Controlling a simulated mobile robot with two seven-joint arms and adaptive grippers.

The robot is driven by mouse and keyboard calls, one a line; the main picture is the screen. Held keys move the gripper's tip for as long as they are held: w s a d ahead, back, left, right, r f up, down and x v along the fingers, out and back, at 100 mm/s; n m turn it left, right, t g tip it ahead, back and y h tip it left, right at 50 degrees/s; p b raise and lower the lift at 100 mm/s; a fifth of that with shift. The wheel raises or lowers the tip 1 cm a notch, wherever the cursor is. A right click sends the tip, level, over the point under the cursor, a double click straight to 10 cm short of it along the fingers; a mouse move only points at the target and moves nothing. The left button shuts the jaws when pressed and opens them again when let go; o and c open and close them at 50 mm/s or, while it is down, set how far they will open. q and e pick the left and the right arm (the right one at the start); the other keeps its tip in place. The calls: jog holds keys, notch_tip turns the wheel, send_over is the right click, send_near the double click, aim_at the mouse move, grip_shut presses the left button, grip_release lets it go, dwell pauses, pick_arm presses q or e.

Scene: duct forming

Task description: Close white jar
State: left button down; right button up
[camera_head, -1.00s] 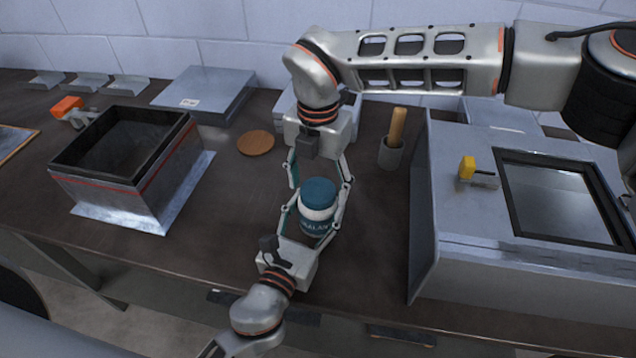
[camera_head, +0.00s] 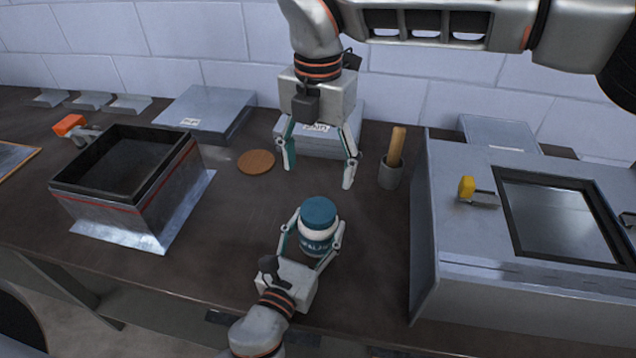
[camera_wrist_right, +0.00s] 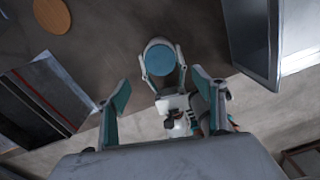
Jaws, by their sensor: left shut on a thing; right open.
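The white jar (camera_head: 317,235) stands upright on the dark table with its teal lid (camera_head: 319,212) on top. The lid also shows from above in the right wrist view (camera_wrist_right: 160,60). My left gripper (camera_head: 312,240) is shut on the jar's body, one finger on each side. My right gripper (camera_head: 319,178) is open and empty, above and behind the jar, apart from the lid. In the right wrist view its fingers (camera_wrist_right: 162,95) are spread wide with nothing between them. Whether the lid is fully seated cannot be told.
A round wooden disc (camera_head: 256,161) lies left of the jar. A mortar with a wooden pestle (camera_head: 391,172) stands behind right. A large metal box (camera_head: 130,200) is at left, and a grey cabinet with a window (camera_head: 500,255) is at right. The table around the jar is clear.

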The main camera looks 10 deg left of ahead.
dwell(0.3)
pick_arm(q)
jog(key=c, duration=0.7)
grip_release()
jog(key=s, duration=0.4)
jog(key=s+a, duration=0.1)
jog(key=s, duration=0.3)
jog(key=s+a, duration=0.1)
jog(key=s, duration=0.3)
